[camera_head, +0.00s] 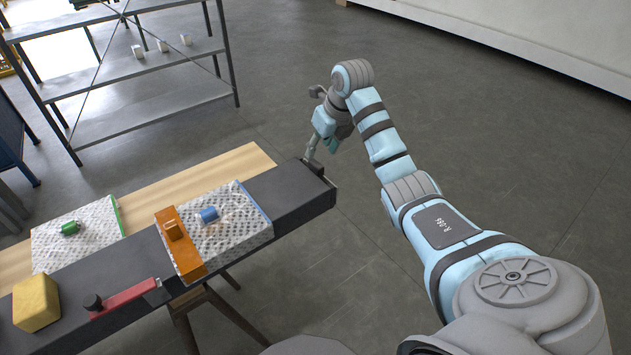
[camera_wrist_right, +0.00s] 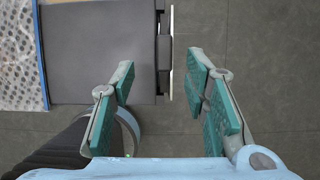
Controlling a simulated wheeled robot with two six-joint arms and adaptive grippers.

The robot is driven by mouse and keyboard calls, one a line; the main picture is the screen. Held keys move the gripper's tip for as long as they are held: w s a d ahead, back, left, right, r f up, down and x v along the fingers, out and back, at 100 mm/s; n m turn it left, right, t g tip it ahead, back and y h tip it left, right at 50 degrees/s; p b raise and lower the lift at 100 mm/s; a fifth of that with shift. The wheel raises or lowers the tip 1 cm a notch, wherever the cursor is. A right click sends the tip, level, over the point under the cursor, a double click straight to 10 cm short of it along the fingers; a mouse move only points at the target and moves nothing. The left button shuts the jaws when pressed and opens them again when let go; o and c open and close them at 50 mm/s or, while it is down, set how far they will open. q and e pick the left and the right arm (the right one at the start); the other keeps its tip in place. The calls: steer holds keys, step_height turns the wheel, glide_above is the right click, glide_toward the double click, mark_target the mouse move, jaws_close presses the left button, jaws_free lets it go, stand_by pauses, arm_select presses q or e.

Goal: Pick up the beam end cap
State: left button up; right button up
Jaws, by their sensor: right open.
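The dark beam (camera_head: 292,193) ends near the middle of the head view. A dark end piece with a pale edge, which looks like the beam end cap (camera_wrist_right: 165,52), sits at the beam's end in the right wrist view. My right gripper (camera_head: 318,154) is open at the beam's far end corner. In the right wrist view its green-padded fingers (camera_wrist_right: 161,75) are spread wide, one on each side of the cap's line. Nothing is held between them. Whether a finger touches the beam or cap is unclear. My left gripper is not in view.
A patterned pad with an orange block (camera_head: 172,232) and a blue cylinder (camera_head: 209,214) lies on the beam. A red-handled tool (camera_head: 125,299) and yellow block (camera_head: 36,302) are nearer. A green cylinder (camera_head: 70,228) lies behind. Metal shelves (camera_head: 150,108) stand at back left.

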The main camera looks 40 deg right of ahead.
mark_target(317, 163)
steer(key=x, duration=0.5)
steer(key=shift+s+d+f+b, duration=0.2)
steer(key=shift+d+f+b, duration=0.1)
steer(key=shift+f, duration=0.05)
steer(key=shift+w+f, duration=0.25)
steer(key=shift+f, duration=0.05)
jaws_close()
